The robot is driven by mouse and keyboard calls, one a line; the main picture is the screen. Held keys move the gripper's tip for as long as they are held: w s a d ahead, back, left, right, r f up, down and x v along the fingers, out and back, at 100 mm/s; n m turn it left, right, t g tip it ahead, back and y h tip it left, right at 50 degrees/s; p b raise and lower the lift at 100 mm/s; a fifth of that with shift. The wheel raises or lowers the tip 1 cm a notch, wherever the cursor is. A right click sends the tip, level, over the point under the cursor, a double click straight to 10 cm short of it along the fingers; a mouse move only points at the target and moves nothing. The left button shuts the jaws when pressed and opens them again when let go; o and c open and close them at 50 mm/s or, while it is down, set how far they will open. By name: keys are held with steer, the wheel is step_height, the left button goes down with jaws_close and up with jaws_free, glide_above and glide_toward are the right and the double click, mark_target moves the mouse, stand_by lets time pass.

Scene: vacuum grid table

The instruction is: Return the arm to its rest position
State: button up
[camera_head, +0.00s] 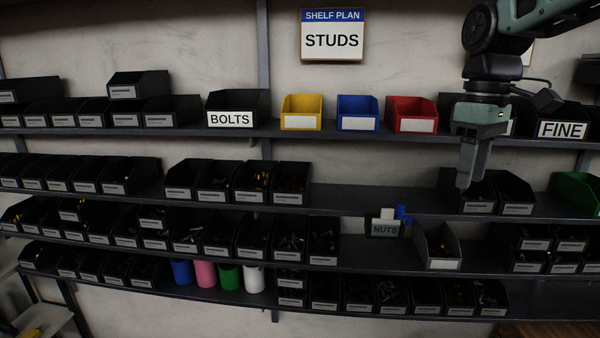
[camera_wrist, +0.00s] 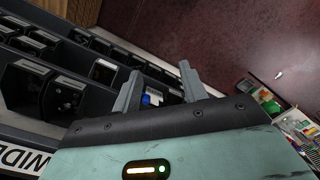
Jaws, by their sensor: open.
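My gripper (camera_head: 466,178) hangs from my arm on the right side of the head view, in front of the upper shelves. Its fingers point down and overlap dark bins on the second shelf in the picture. In the wrist view, the two grey fingers of my gripper (camera_wrist: 160,82) stand apart with nothing held between them. A small blue item and shelf bins show beyond the fingers, farther off.
Shelves of dark bins (camera_head: 290,178) fill the wall. Yellow (camera_head: 301,122), blue (camera_head: 357,123) and red (camera_head: 411,124) bins stand on the top shelf. A NUTS sign (camera_head: 385,230) stands lower, left of a single bin (camera_head: 438,245). The second shelf has bare room (camera_head: 370,200) left of my gripper.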

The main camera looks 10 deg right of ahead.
steer(key=s+a+f, duration=0.5)
steer(key=a+f, duration=0.2)
steer(key=a, duration=0.4)
steer(key=s+a+f+n, duration=0.1)
steer(key=s+a+f, duration=0.3)
steer(key=s+f, duration=0.2)
steer(key=s+a+f+b, duration=0.1)
steer(key=s+a+f, duration=0.3)
steer(key=s, duration=0.6)
step_height(320, 180, down, 2)
steer(key=shift+a+n, duration=0.3)
steer(key=shift+n, duration=0.1)
steer(key=shift+w, duration=0.1)
